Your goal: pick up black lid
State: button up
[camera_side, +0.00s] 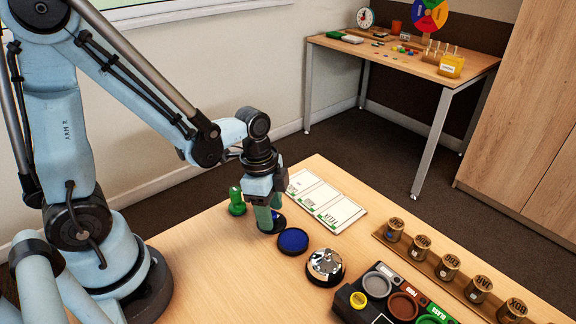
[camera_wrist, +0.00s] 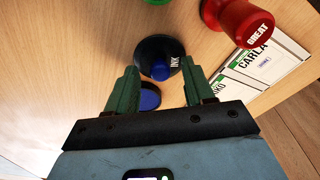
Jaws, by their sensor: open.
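The black lid (camera_wrist: 150,50), round with a blue knob and white letters INK, lies on the wooden table in the wrist view. My gripper (camera_wrist: 159,68) is open, with one green finger to each side of the lid's near part and the blue knob between the fingertips. I cannot tell whether the fingers touch it. In the side view my gripper (camera_side: 265,218) points down, low over the table, and its fingers hide most of the lid. A round blue ink pad (camera_side: 293,241) lies just right of it; it also shows in the wrist view (camera_wrist: 150,98), partly hidden by my gripper.
A green stamp (camera_side: 237,203) stands close left of my gripper. A red stamp (camera_wrist: 243,24) marked GREAT and white name cards (camera_side: 327,203) lie beyond it. A chrome bell (camera_side: 325,264), a black tray (camera_side: 352,312) and a row of wooden stamps (camera_side: 449,266) are to the right.

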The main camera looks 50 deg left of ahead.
grip_shut()
jog(key=shift+r, duration=0.1)
dwell(0.4)
jog(key=shift+r, duration=0.65)
jog(key=r, duration=0.3)
jog(key=shift+s+d, duration=0.2)
jog(key=shift+d, duration=0.1)
jog(key=s+d+r, duration=0.6)
jog(key=d, duration=0.3)
jog(key=shift+n, duration=0.7)
jog(key=shift+w+a+f, duration=0.4)
jog(key=shift+w+f, duration=0.65)
jog(key=shift+f, duration=0.35)
jog(key=shift+w+a+f, duration=0.45)
jog(key=shift+w+f, duration=0.65)
jog(key=shift+f, duration=0.35)
jog(key=shift+w+a+f, duration=0.4)
jog(key=shift+w+f, duration=0.65)
jog(key=shift+f, duration=0.35)
